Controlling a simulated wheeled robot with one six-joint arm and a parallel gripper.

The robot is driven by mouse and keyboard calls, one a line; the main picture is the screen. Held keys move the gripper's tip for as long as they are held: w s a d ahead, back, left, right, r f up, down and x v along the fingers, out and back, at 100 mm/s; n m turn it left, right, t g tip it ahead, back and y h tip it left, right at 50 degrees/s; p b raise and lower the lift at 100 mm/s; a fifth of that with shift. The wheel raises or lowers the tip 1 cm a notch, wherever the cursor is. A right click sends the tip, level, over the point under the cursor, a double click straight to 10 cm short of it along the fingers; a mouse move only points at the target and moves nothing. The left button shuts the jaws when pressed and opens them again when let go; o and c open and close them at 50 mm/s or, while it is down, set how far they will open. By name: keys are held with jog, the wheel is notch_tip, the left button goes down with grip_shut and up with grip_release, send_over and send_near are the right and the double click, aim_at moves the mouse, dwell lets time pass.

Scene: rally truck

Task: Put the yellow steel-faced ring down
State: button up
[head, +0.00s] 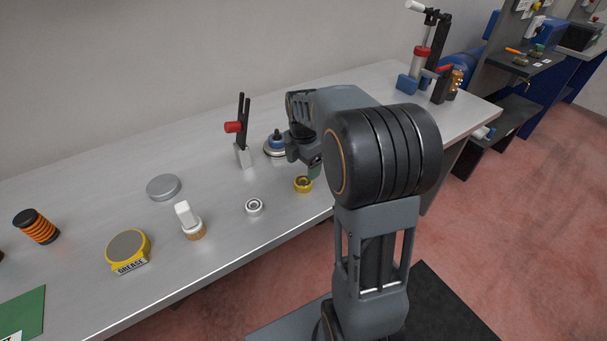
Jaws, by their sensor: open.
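The yellow steel-faced ring (303,185) lies on the grey metal bench top near its front edge, just left of my arm. My gripper (312,165) points down beside and slightly above the ring, partly hidden by my own arm. It is open. A small green piece shows right behind the ring, and I cannot tell whether it is a fingertip or a separate thing. Whether the fingers still touch the ring is hidden.
A silver ring (254,206) lies left of the yellow one. A red-handled clamp (242,140) stands behind, with a blue-topped part (275,145) close to my gripper. A white-and-tan brush (188,220), a grease tin (128,249) and a grey lid (163,187) lie further left.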

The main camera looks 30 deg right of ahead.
notch_tip(320, 180, up, 5)
jog(key=s+a+f+m+t, duration=0.1)
jog(key=s+a+m, duration=0.3)
jog(key=s+m, duration=0.3)
jog(key=s+a+f+m+t, duration=0.1)
jog(key=s+a+m, duration=0.4)
jog(key=m, duration=0.8)
jog(key=shift+s+a+f+m+t, duration=0.35)
jog(key=shift+s+t, duration=0.35)
jog(key=shift+s, duration=1.05)
jog(key=shift+d+r, duration=0.1)
jog(key=shift+r, duration=0.15)
notch_tip(320, 180, up, 4)
jog(key=p, duration=0.4)
